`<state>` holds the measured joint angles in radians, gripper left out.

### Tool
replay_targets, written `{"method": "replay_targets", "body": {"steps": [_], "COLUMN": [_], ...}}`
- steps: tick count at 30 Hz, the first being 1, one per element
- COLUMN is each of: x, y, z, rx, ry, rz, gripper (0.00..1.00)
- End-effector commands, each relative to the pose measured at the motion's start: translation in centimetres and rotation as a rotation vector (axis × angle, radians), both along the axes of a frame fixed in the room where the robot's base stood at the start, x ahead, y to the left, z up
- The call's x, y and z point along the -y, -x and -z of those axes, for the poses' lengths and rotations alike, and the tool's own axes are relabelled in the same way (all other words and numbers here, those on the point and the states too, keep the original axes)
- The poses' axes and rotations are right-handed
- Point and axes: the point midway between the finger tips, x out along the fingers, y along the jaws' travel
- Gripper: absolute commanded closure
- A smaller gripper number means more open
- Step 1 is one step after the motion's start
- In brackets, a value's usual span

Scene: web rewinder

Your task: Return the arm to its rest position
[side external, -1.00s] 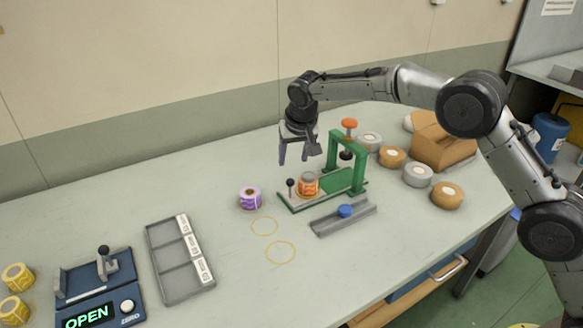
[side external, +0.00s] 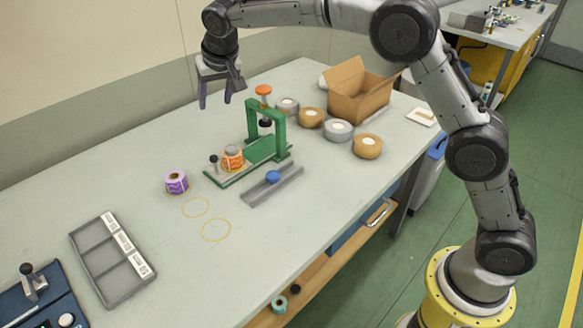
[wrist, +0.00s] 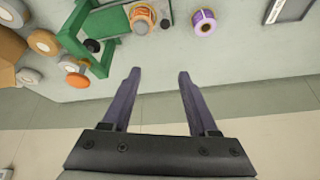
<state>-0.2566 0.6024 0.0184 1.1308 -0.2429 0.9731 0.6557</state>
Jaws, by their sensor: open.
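My gripper (side external: 215,103) is open and empty. It hangs in the air above the back of the table, to the upper left of the green press frame, with its fingers pointing down. In the wrist view my gripper (wrist: 158,75) shows two spread fingers with nothing between them. An orange-labelled roll (side external: 232,158) sits on the base of the green rewinder (side external: 281,133), apart from the fingers. A purple roll (side external: 176,183) stands on the table left of it; it also shows in the wrist view (wrist: 204,23).
Grey and tan rolls (side external: 338,131) and an open cardboard box (side external: 358,95) stand at the right. A grey rail (side external: 271,185) holds a blue cap (side external: 272,176).

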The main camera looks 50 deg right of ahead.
Motion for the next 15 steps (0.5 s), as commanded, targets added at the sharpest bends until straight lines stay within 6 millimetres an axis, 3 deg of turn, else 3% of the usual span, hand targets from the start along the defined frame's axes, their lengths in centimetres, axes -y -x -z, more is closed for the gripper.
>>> {"method": "replay_targets", "body": {"steps": [1, 6, 10, 15], "x": [1.2, 4.8, 7.1, 9.5], "y": [0.9, 6.1, 10.9, 18.1], "z": [-3.0, -9.6, -12.8, -15.0], "rx": [0.037, 0.102, 0.132, 0.157], "ry": [-0.011, -0.039, -0.048, -0.049], "rz": [0.017, 0.056, 0.061, 0.052], "gripper": [0.40, 0.40, 0.40, 0.40]}}
